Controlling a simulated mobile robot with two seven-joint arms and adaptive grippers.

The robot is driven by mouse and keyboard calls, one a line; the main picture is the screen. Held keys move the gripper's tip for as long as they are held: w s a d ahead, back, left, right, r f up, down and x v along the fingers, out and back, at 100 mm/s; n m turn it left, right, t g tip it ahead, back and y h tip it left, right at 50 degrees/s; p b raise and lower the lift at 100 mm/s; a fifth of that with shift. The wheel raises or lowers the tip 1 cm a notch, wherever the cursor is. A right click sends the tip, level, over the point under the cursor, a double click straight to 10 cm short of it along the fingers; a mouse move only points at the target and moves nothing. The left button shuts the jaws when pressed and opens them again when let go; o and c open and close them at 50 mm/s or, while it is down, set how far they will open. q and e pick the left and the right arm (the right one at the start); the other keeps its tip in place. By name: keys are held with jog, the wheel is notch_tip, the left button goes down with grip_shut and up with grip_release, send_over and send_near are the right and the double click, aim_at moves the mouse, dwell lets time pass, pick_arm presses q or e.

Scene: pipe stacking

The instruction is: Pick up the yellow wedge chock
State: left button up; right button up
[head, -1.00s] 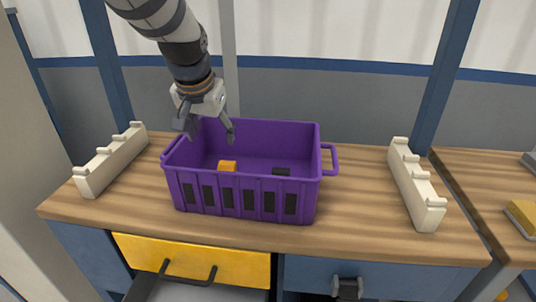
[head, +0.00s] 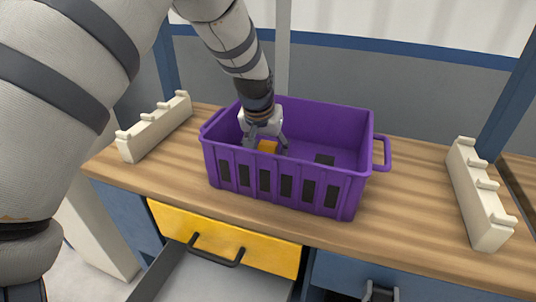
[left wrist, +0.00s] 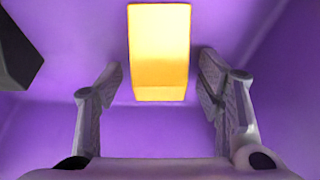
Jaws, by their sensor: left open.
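The yellow wedge chock (head: 267,147) sits inside the purple crate (head: 290,192), toward its left part. My left gripper (head: 265,143) reaches down into the crate from above, with its fingers at the chock. In the left wrist view the chock (left wrist: 159,50) lies between and ahead of the two open fingers (left wrist: 154,85). A gap shows on each side, so the fingers are apart from it. The crate's front wall hides the chock's lower part in the head view. My right gripper is not in view.
Cream notched racks stand on the wooden worktop at left (head: 155,128) and right (head: 478,200). Below, a yellow-fronted drawer (head: 225,238) is pulled open.

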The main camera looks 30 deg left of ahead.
pick_arm(q)
jog(key=shift+r, duration=0.25)
jog(key=c, duration=1.3)
jog(key=shift+r, duration=0.1)
